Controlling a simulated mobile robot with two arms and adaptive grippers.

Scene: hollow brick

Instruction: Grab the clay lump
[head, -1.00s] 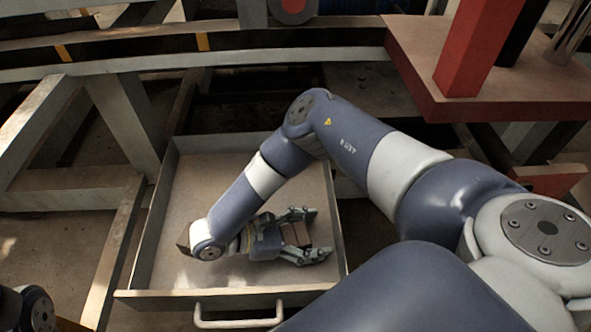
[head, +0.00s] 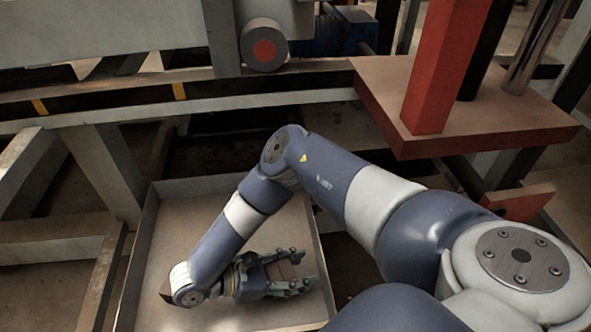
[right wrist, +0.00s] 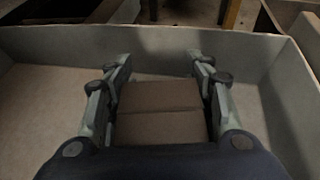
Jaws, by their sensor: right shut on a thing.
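The clay lump is a brown, block-shaped piece (head: 282,268) inside the open drawer (head: 142,262). My right gripper (head: 301,269) lies low in the drawer with its fingers pointing right, one on each side of the lump. In the right wrist view, the lump (right wrist: 160,118) sits between the two fingers of the gripper (right wrist: 160,70), which are shut on its sides. A line runs across the lump there. Its near end is hidden by my gripper body. I cannot tell whether it still touches the drawer floor. My left gripper is not in view.
Another brown piece (head: 166,284) shows partly behind my right wrist at the drawer's left side. Drawer walls surround the gripper, with the back wall (right wrist: 150,45) close ahead. A red post (head: 440,70) stands on a reddish slab (head: 480,115) at upper right.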

